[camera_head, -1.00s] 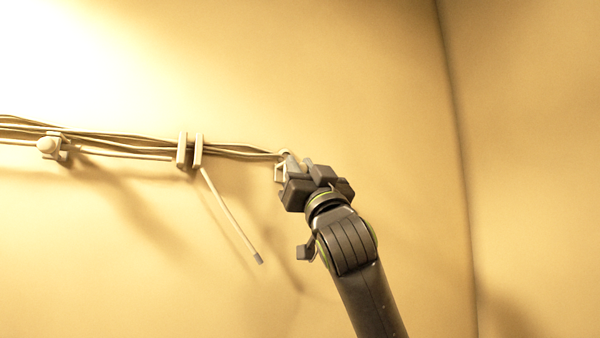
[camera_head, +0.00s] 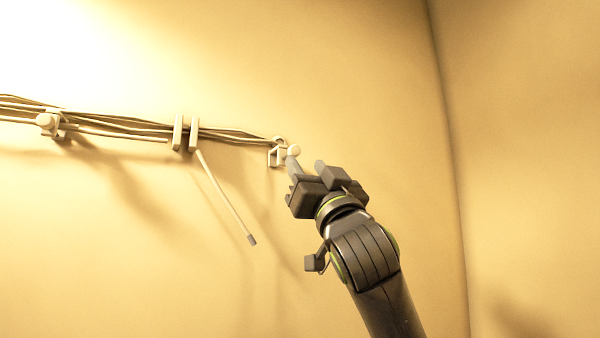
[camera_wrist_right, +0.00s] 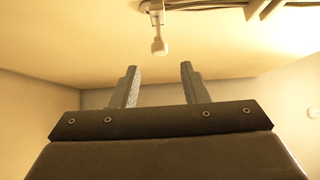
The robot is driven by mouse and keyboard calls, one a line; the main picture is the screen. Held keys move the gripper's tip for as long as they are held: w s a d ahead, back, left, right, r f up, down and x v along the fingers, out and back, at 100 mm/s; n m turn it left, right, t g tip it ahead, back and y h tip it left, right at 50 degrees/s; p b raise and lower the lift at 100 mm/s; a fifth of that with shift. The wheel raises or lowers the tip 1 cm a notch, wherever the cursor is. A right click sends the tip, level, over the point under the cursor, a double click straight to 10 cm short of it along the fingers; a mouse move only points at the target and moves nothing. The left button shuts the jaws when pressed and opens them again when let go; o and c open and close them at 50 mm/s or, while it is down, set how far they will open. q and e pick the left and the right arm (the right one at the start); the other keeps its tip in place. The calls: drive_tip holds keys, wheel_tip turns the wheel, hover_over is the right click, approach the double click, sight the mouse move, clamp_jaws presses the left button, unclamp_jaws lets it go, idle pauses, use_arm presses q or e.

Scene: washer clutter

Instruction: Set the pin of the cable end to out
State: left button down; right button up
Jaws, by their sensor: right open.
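The cable end is a small pale fitting (camera_head: 276,156) on the wall, at the right end of a bundle of cables. A pale round-headed pin (camera_head: 294,150) sticks out from it on the right. In the right wrist view the pin (camera_wrist_right: 159,47) points down toward the gap between my fingers, beyond their tips. My right gripper (camera_head: 308,166) is open, its fingers apart and nothing visible between them. In the head view its left finger overlaps the area just below the pin head; I cannot tell whether they touch. My left gripper is not in view.
The cable bundle (camera_head: 232,136) runs left through a double clip (camera_head: 186,134) to another knobbed fitting (camera_head: 48,122). A loose thin cable (camera_head: 225,194) with a dark tip hangs from the clip. The wall right of the gripper is bare up to a corner.

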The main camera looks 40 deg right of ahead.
drive_tip(key=b+v, duration=0.5)
drive_tip(key=v, duration=0.5)
drive_tip(key=shift+f, duration=0.1)
idle(0.3)
